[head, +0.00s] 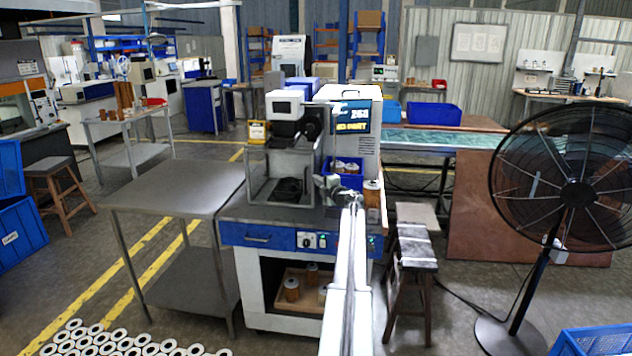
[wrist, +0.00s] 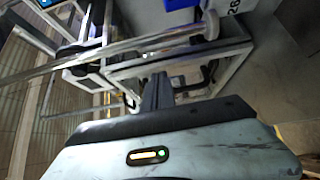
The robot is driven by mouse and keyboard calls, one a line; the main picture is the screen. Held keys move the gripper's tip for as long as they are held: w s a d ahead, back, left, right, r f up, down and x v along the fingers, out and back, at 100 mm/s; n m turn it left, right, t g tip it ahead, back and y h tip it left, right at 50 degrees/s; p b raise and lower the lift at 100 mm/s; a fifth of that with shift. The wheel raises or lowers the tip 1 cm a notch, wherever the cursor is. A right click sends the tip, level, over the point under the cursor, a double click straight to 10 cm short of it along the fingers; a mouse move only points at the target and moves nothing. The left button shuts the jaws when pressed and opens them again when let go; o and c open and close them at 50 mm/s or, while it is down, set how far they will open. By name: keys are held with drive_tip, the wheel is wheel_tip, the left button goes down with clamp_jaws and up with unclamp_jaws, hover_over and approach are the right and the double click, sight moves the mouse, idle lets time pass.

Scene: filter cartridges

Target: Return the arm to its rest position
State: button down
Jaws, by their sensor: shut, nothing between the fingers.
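My arm (head: 346,270) reaches forward and away from the head camera, up to the workbench with the machine. My gripper (head: 328,184) is at its far end, in front of the machine and beside the blue bin. It looks small and partly blurred there. In the wrist view my gripper (wrist: 158,92) shows as dark fingers close together, with nothing held. The wrist view is tilted and shows the machine's metal frame (wrist: 125,68) beyond the fingers. Whether the gripper touches anything cannot be told.
A blue bin (head: 348,180) holds cartridges, and an orange-brown cartridge (head: 371,194) stands to its right. More cartridges (head: 291,289) stand on the lower shelf. A steel table (head: 178,187) is at left, a stool (head: 415,262) and large fan (head: 565,180) at right.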

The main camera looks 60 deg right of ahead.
drive_tip(key=v, duration=0.7)
drive_tip(key=shift+s, duration=0.15)
drive_tip(key=shift+a, duration=0.1)
